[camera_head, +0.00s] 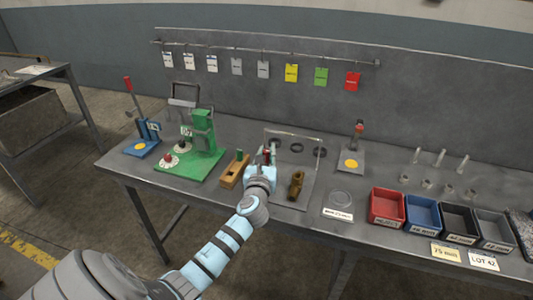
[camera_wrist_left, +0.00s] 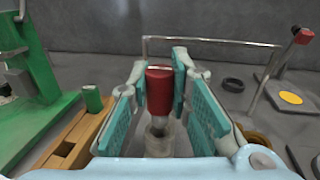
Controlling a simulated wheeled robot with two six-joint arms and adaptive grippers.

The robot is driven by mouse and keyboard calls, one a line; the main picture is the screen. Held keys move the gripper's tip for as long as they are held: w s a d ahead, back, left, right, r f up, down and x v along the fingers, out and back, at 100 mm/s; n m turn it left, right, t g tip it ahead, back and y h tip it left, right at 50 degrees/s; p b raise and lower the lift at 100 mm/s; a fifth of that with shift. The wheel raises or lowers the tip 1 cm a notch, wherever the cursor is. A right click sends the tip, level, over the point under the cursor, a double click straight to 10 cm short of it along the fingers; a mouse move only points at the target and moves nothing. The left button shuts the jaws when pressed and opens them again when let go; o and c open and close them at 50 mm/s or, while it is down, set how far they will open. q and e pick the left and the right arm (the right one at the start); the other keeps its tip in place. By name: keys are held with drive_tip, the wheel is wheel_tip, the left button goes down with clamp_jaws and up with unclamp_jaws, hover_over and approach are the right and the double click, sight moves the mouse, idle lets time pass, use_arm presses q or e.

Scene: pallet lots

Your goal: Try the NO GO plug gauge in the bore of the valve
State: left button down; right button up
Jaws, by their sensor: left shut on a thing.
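The NO GO plug gauge, with a red handle (camera_wrist_left: 159,90) and a metal lower end, is upright between the teal pads of my left gripper (camera_wrist_left: 160,100). My left gripper is shut on it; in the head view the gripper (camera_head: 266,164) is in mid-bench with the red handle (camera_head: 267,152) just showing. The brass valve (camera_head: 296,186) stands on a grey plate right of the gripper, apart from it. Only part of the valve (camera_wrist_left: 256,138) shows behind the right finger in the wrist view. Its bore cannot be made out. My right gripper is out of view.
A wooden block (camera_head: 230,176) with a green-topped gauge (camera_wrist_left: 93,98) stands just left of the gripper. A green press (camera_head: 203,135) is further left. A wire frame and dark rings (camera_head: 297,147) are behind. Red (camera_head: 387,207), blue, black and grey bins stand at right.

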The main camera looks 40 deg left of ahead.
sight(266, 151)
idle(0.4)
use_arm(q)
drive_tip(key=shift+f+b, duration=0.45)
drive_tip(key=shift+f, duration=0.4)
idle(0.6)
wheel_tip(266, 151, up, 5)
drive_tip(key=p, duration=0.6)
drive_tip(key=shift+r, duration=0.2)
